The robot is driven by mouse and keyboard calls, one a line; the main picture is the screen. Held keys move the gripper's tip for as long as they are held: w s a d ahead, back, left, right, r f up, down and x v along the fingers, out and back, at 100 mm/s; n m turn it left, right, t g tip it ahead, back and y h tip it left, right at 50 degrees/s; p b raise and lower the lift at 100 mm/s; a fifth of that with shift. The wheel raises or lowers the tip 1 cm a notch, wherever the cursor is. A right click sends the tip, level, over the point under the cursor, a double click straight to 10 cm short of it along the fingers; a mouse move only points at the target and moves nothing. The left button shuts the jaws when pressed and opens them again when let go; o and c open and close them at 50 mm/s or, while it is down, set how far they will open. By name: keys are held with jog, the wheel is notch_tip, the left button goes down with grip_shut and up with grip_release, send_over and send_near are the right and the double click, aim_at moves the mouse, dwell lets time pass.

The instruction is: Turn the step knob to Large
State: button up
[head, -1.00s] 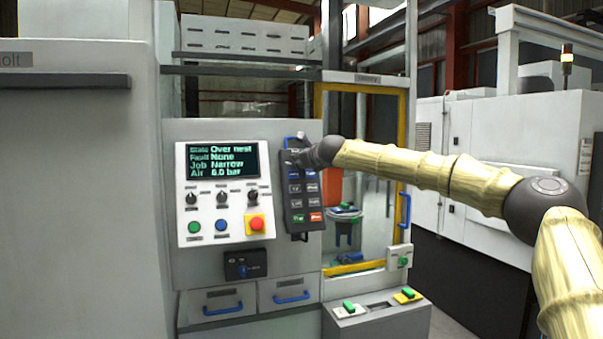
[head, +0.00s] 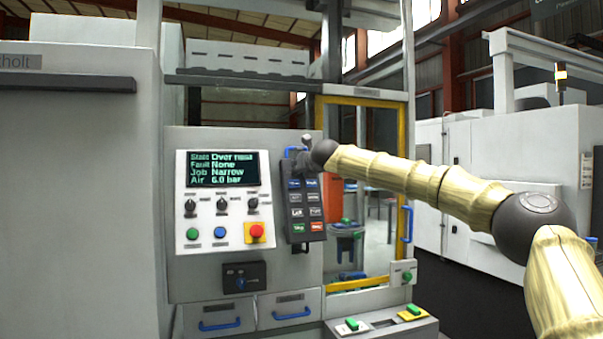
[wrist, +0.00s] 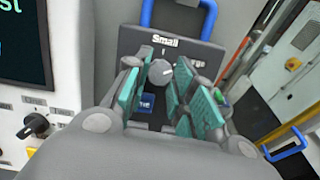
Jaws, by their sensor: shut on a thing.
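The step knob (wrist: 160,72) is a small round grey knob at the top of a dark hand pendant (wrist: 185,44). The word "Small" stands above it, with a short white mark below the word. The end of "Large" shows at its right, partly covered by a finger. My gripper (wrist: 161,78) has its teal-padded fingers closed around the knob, one on each side. I cannot tell clearly where the knob points. In the head view the pendant (head: 304,212) hangs on the panel's right side, and my gripper (head: 306,157) covers its top and the knob.
The control panel (head: 183,240) with a screen, dark knobs and coloured buttons is left of the pendant. A blue handle (wrist: 208,18) rises behind the pendant's top. A yellow-framed door (head: 405,120) with a blue handle (head: 408,224) is to the right.

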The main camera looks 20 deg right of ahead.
dwell(0.3)
jog(key=o, duration=1.1)
jog(key=shift+d, duration=0.1)
jog(key=shift+c, duration=0.2)
jog(key=s+r, duration=0.2)
jog(key=s, duration=0.9)
jog(key=shift+s+d, duration=0.15)
jog(key=shift+s, duration=0.25)
